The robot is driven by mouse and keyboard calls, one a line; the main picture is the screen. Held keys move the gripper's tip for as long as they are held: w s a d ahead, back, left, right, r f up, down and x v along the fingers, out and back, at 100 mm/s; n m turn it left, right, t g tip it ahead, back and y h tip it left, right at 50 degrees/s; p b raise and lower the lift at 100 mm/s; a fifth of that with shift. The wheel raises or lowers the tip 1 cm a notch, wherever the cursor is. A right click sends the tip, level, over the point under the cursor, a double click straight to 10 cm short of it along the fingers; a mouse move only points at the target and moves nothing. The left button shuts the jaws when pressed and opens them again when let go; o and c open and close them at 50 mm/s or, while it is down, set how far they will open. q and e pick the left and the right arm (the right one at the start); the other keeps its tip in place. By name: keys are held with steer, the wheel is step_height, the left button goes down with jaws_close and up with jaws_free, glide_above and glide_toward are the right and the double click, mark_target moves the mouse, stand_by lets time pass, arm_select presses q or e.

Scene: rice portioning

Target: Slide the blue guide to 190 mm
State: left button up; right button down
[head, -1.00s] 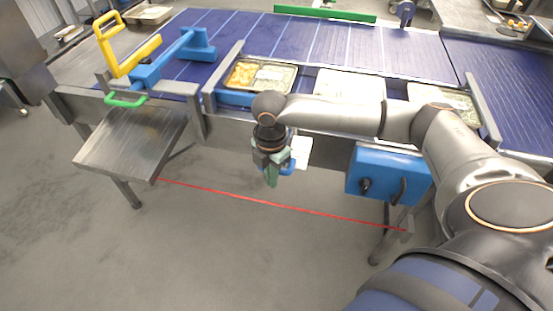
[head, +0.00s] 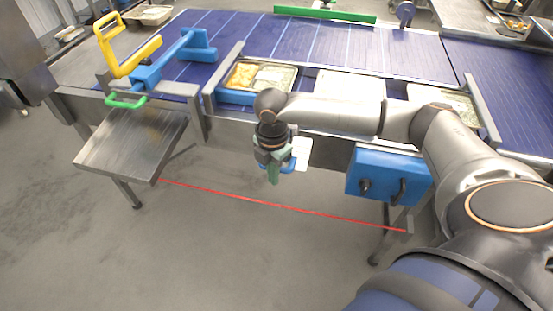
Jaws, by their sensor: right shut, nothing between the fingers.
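A blue bar (head: 235,97) lies along the near edge of the conveyor, in front of the left food tray; my arm hides its right-hand course. A blue bent piece (head: 292,166) shows just right of my right gripper, below the conveyor edge. I cannot tell whether it joins the bar, or whether the gripper touches it. My right gripper (head: 274,179) points down in front of the conveyor frame, with greenish fingers shut and empty. A white card (head: 302,152) is partly visible behind it. No millimetre scale is readable. My left gripper is not in view.
Food trays (head: 262,77) stand on the blue belt (head: 330,45). A blue T-shaped pusher (head: 165,60) with yellow and green handles is at the left, above a steel shelf (head: 130,145). A blue control box (head: 388,176) hangs right of the gripper. The floor below is open.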

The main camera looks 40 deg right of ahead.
steer(key=shift+w+d, duration=0.35)
steer(key=shift+d, duration=0.1)
stand_by(0.3)
steer(key=s+a+p, duration=0.1)
steer(key=p, duration=0.1)
steer(key=s+a+p, duration=0.1)
steer(key=shift+s+a+p, duration=0.2)
steer(key=shift+a+p, duration=0.2)
stand_by(0.4)
steer(key=shift+r, duration=0.1)
step_height(320, 180, up, 9)
steer(key=p, duration=0.1)
stand_by(0.9)
